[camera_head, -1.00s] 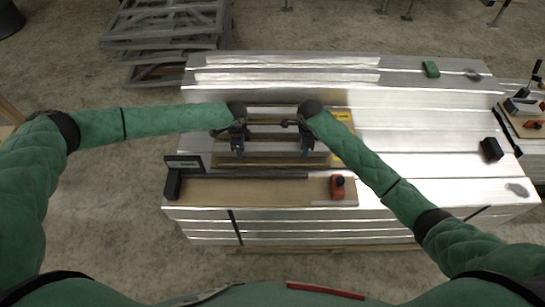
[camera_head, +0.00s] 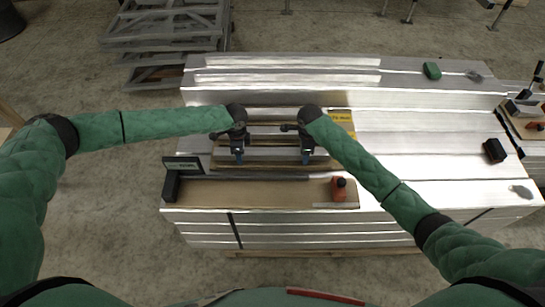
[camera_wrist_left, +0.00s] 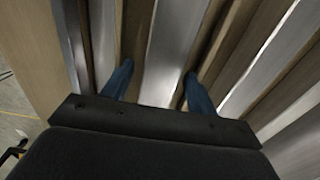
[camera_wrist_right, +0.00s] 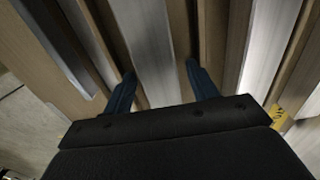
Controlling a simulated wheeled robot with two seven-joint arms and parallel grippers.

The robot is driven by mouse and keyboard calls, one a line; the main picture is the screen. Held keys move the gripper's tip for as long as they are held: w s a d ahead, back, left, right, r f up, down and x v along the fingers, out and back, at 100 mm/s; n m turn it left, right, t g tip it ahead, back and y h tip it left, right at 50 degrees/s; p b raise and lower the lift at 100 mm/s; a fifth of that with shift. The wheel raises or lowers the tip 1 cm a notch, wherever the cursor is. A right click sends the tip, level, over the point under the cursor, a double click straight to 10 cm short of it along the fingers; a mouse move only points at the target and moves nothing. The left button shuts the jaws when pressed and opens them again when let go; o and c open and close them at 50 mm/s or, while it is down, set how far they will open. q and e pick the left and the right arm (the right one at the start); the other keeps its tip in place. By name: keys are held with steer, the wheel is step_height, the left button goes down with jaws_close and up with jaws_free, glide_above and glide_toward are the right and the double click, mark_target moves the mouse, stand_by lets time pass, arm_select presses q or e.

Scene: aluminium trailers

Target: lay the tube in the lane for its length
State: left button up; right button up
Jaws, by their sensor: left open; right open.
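A wooden rack (camera_head: 222,162) with parallel strips and lanes lies on the silver stack, below both grippers. My left gripper (camera_head: 239,157) is open over the rack. In the left wrist view an aluminium tube (camera_wrist_left: 166,45) runs between its blue fingers. My right gripper (camera_head: 307,158) is open to the right of it, level with it. In the right wrist view a bright tube (camera_wrist_right: 148,45) runs between its fingers too. I cannot tell whether the fingers touch it. The arms and grippers hide parts of the rack, and the tube's ends are not clear.
In front of the rack lies a wooden board (camera_head: 265,193) with a black stop (camera_head: 171,186) and dark sign (camera_head: 182,165) at left and a red-orange block (camera_head: 339,189) at right. A yellow label (camera_head: 341,118) is behind. A green object (camera_head: 432,71) and black block (camera_head: 493,150) lie right.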

steer(key=shift+r, duration=0.5)
arm_select(q)
step_height(320, 180, up, 11)
steer(key=shift+r, duration=0.15)
arm_select(e)
step_height(320, 180, up, 11)
steer(key=shift+f, duration=0.1)
stand_by(0.6)
